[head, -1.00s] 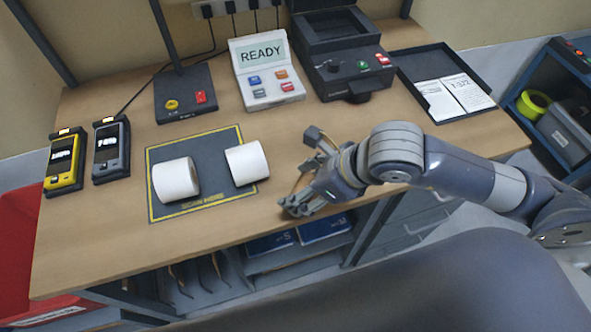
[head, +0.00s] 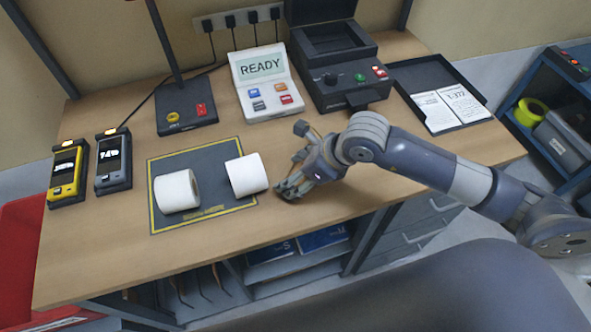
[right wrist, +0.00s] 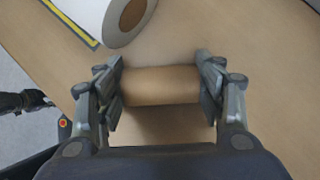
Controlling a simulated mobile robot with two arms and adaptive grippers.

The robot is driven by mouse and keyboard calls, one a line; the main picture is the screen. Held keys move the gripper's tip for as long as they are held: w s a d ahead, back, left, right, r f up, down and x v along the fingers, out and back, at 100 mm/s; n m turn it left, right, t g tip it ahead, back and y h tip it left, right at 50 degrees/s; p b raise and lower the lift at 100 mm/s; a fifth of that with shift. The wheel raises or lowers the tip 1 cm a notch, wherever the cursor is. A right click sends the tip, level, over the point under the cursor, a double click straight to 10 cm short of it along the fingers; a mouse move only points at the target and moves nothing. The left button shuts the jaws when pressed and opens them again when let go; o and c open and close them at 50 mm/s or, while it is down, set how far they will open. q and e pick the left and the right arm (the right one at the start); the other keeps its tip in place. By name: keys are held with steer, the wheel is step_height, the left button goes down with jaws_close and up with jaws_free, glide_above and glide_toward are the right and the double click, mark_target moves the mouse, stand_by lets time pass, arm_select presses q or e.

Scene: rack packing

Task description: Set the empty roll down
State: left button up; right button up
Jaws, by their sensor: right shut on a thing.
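The empty roll (right wrist: 163,86), a bare brown cardboard tube, lies crosswise between the fingers of my right gripper (right wrist: 162,88) in the right wrist view. The gripper is shut on its two ends. In the head view my right gripper (head: 292,166) is low over the table, just right of the dark mat, and its fingers mostly hide the tube. The tube is close to the tabletop; I cannot tell whether it touches. My left gripper does not show in the head view.
Two white paper rolls (head: 177,191) (head: 246,174) lie on the yellow-edged mat (head: 215,205). A white READY terminal (head: 266,83) and a black printer (head: 340,70) stand behind. A black tray (head: 415,82) with labels is at right. Two handheld devices (head: 68,172) (head: 114,162) are at left. Front tabletop is clear.

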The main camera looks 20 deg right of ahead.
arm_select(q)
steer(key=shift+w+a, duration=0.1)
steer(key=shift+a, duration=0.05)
arm_select(e)
steer(key=shift+f, duration=0.1)
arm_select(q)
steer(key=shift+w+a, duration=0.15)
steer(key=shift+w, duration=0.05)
arm_select(e)
steer(key=o, duration=0.8)
steer(key=shift+s+d+r, duration=0.1)
steer(key=shift+d+r, duration=0.05)
steer(key=shift+r, duration=0.2)
arm_select(q)
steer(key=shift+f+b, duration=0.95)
steer(key=shift+b, duration=0.1)
arm_select(e)
steer(key=v, duration=1.1)
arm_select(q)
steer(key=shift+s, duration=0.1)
arm_select(e)
steer(key=shift+s+r, duration=0.1)
